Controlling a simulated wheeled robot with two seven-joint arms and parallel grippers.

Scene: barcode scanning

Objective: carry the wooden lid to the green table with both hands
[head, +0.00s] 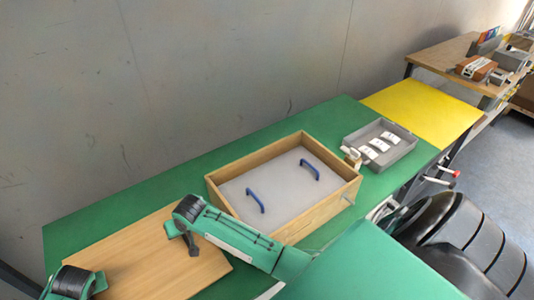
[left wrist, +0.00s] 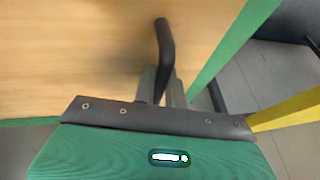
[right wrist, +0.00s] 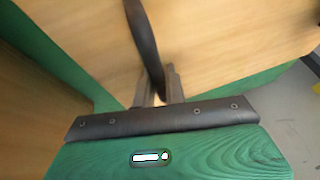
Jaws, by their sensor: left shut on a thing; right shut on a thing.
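The wooden lid (head: 150,255) is a flat light-brown board at the lower left of the head view, over the left part of the green table (head: 85,222). Whether it touches the tabletop I cannot tell. My right gripper (right wrist: 158,92) is shut on a dark handle (right wrist: 143,38) of the lid; its arm crosses the lid's right part in the head view. My left gripper (left wrist: 161,88) is shut on the other dark handle (left wrist: 165,45). In the head view my left arm covers the lid's near-left corner, hiding that grip.
An open wooden box (head: 331,205) with a pale inner panel (head: 283,192) and two blue handles stands right of the lid. A grey tray (head: 402,150) holds white items. A yellow surface (head: 425,108) adjoins the green table. A black chair (head: 465,235) stands at right.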

